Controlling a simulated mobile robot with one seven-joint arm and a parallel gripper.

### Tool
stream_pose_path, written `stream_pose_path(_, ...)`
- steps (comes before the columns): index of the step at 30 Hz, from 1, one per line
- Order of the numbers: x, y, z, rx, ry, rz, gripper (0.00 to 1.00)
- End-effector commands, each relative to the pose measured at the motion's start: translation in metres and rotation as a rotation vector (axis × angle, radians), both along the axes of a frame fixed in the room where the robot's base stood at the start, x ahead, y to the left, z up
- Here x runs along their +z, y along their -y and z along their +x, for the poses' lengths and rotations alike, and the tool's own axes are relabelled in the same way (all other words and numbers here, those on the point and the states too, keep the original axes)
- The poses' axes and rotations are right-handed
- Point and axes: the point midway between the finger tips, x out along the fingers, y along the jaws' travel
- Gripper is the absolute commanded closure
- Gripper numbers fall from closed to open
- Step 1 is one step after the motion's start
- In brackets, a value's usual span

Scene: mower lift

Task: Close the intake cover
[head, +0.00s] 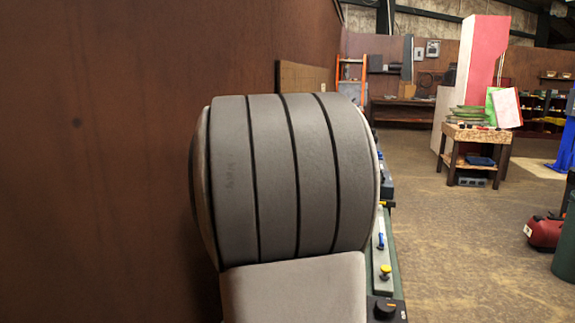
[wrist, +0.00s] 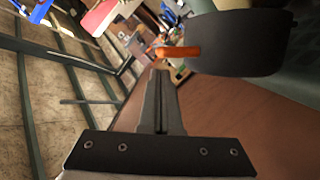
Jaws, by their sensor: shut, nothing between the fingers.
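My gripper (wrist: 158,76) shows in the wrist view, its two fingers together with nothing between them. A dark, rounded panel (wrist: 245,43) stands at the upper right of that view, with an orange bar (wrist: 178,51) at its left edge. It may be the intake cover, but I cannot tell for sure, nor how far open it is. The fingertips appear just below and left of the orange bar; I cannot tell whether they touch. My gripper and the panel are not visible in the head view.
In the head view a grey ribbed seat back (head: 290,175) and cushion (head: 295,290) fill the middle. A console (head: 382,255) with knobs runs along their right. A brown wall (head: 95,160) is close on the left. Open floor (head: 465,250) lies right, with a small wooden table (head: 476,140).

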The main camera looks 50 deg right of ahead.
Motion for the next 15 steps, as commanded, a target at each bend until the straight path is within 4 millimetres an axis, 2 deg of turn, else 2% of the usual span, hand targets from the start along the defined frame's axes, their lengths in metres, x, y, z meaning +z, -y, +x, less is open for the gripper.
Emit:
stream_pose_path(1,-0.010,0.003,-0.006,-0.002,0.030,0.012,1.00)
stream_pose_path(15,-0.041,0.026,-0.050,-0.003,0.324,0.165,1.00)
